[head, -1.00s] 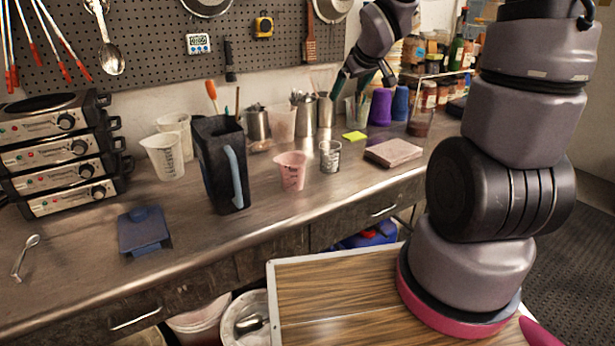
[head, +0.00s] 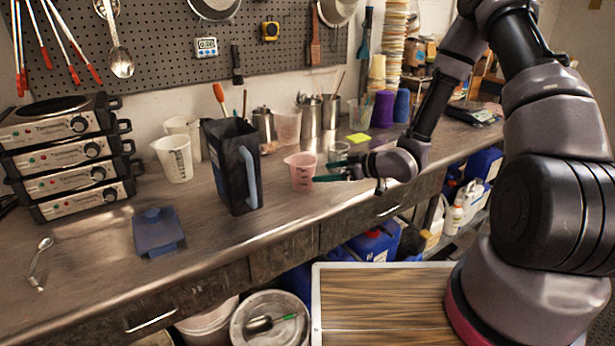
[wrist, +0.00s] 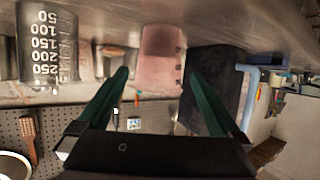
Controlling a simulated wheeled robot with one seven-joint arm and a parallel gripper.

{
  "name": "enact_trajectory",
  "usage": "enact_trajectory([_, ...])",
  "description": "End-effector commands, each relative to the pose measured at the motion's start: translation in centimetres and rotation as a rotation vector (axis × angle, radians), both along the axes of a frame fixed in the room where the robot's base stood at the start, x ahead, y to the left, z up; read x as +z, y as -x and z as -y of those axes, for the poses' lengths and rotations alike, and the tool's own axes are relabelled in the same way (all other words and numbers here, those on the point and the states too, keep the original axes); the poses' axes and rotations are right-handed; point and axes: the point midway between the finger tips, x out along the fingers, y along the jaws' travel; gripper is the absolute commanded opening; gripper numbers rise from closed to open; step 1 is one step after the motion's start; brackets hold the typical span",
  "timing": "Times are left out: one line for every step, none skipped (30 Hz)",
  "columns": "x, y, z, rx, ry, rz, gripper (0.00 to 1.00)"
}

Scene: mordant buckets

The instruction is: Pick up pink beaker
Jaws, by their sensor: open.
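The pink beaker (head: 301,171) stands upright on the counter, right of the dark pitcher. My gripper (head: 325,172) has come in low from the right, its green fingers pointing left at the beaker. In the wrist view, which is upside down, the pink beaker (wrist: 161,52) lies ahead between the lines of the two green fingers (wrist: 160,85). The fingers are spread and hold nothing. I cannot tell exactly how far the tips are from the beaker's side.
A dark pitcher (head: 228,170) with a blue handle stands close left of the beaker. A clear measuring beaker (head: 338,152) stands just behind my gripper and shows in the wrist view (wrist: 47,45). Metal canisters (head: 309,122) stand behind.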

Motion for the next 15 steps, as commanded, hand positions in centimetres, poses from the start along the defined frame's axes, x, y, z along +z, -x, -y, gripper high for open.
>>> enact_trajectory([-0.4, -0.3, -0.9, 0.003, 0.000, 0.000, 1.00])
enact_trajectory([-0.6, -0.5, -1.3, 0.004, 0.000, -0.001, 1.00])
enact_trajectory([-0.8, -0.8, -1.8, 0.003, 0.001, -0.001, 1.00])
enact_trajectory([-1.0, -1.0, -2.2, 0.002, 0.001, 0.000, 1.00])
enact_trajectory([-1.2, -1.2, -2.5, 0.002, 0.001, 0.000, 1.00])
enact_trajectory([-1.3, -1.4, -2.9, 0.002, 0.001, 0.000, 1.00])
enact_trajectory([-1.5, -1.5, -3.1, 0.001, 0.002, -0.001, 1.00])
enact_trajectory([-1.6, -1.6, -3.2, 0.001, 0.002, -0.001, 1.00])
enact_trajectory([-1.6, -1.7, -3.4, 0.000, 0.002, -0.001, 1.00])
enact_trajectory([-1.7, -1.8, -3.5, 0.000, 0.002, -0.001, 1.00])
enact_trajectory([-1.8, -1.9, -3.7, 0.000, 0.002, -0.001, 1.00])
enact_trajectory([-1.9, -2.1, -4.0, 0.000, 0.003, -0.001, 1.00])
enact_trajectory([-2.1, -2.2, -4.3, 0.000, 0.003, -0.001, 1.00])
enact_trajectory([-2.3, -2.4, -4.7, 0.001, 0.003, -0.001, 1.00])
enact_trajectory([-2.7, -2.6, -5.2, 0.002, 0.003, -0.001, 1.00])
